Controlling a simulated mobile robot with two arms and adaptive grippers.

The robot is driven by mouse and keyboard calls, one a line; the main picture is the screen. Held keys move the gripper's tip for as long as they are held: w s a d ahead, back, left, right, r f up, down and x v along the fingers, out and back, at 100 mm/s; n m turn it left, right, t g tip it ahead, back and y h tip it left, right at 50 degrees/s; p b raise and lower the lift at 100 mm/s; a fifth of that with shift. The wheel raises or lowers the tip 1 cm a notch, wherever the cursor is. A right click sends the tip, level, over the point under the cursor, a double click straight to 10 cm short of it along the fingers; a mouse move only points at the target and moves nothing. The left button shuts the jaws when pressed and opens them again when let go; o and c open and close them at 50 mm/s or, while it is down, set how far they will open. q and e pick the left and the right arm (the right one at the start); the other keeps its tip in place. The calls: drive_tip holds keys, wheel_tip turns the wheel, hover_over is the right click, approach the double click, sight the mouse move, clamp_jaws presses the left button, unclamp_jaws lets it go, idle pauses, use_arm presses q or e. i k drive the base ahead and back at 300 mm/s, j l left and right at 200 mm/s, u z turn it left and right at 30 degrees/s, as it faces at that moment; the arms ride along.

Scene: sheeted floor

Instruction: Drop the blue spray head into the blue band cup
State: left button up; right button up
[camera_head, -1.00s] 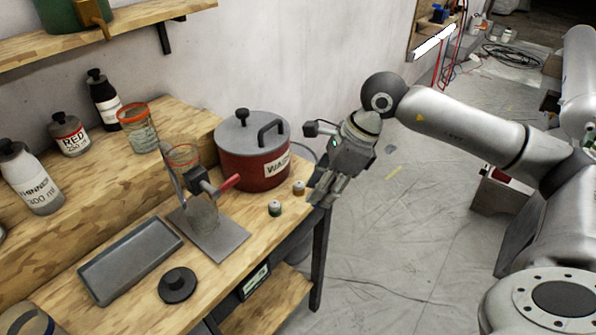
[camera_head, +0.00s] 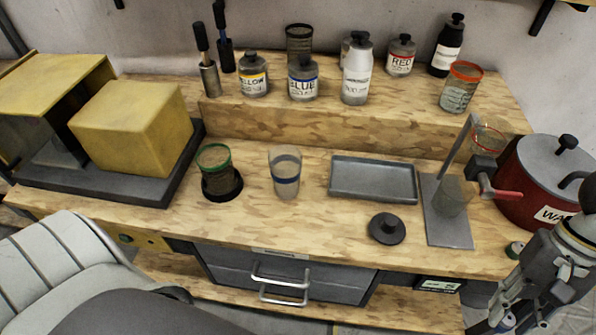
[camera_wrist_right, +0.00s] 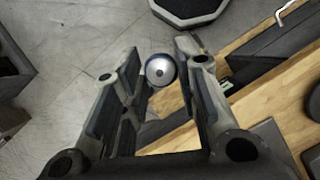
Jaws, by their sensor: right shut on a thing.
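The blue band cup (camera_head: 285,174) is a clear cup with a blue band, upright on the bench top left of the grey tray. My right gripper (camera_head: 503,318) is at the lower right of the head view, beyond the bench's front right corner and far from the cup. It is shut on the blue spray head (camera_wrist_right: 160,70), a small round piece with a pale face and blue rim, seen between the fingertips in the right wrist view. In the head view the spray head is only a bit of blue at the fingers. My left gripper is not in view.
A grey tray (camera_head: 373,180), a black disc (camera_head: 386,229) and a metal stand (camera_head: 447,228) lie between gripper and cup. A green-rimmed cup (camera_head: 214,160) stands left of the cup. A red pot (camera_head: 530,185) is at right. Bottles line the raised shelf.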

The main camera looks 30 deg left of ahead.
sight(287, 194)
drive_tip(key=k+j, duration=0.4)
drive_tip(key=k+j+u, duration=0.15)
drive_tip(key=k+j, duration=0.25)
drive_tip(key=j, duration=0.2)
drive_tip(key=u, duration=1.05)
drive_tip(key=j, duration=0.05)
